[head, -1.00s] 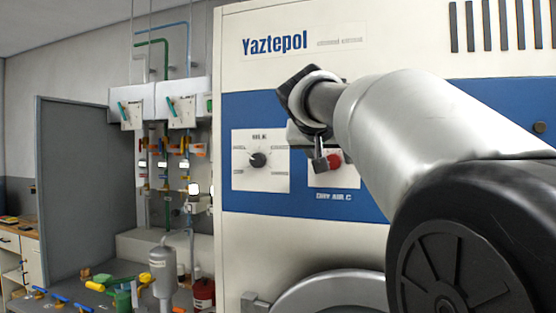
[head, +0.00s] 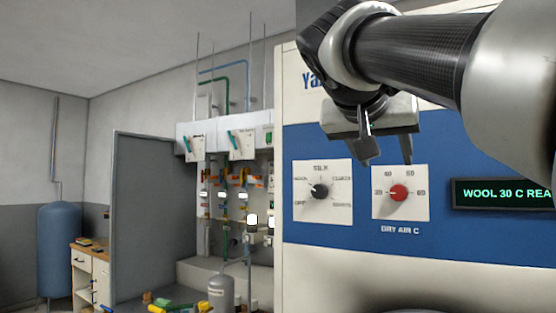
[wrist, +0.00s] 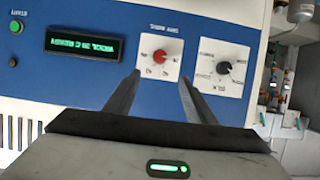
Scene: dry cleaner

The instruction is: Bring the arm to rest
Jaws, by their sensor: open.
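My gripper (head: 385,160) is at the upper right of the head view, in front of the machine's blue panel. Its two fingers point down, spread apart with nothing between them. In the wrist view my gripper (wrist: 157,82) also shows both fingers apart and empty. The red dial (head: 398,193) and the black dial (head: 320,191) lie just below the fingers in the head view. I cannot tell the exact gap between the fingertips and the panel. My arm enters from the right edge.
The cream and blue machine (head: 400,244) fills the right side, with a lit display (head: 503,194) reading wool 30 C. A grey partition (head: 155,215), pipes with valves, a grey cylinder (head: 221,293) and a blue tank (head: 59,250) stand to the left.

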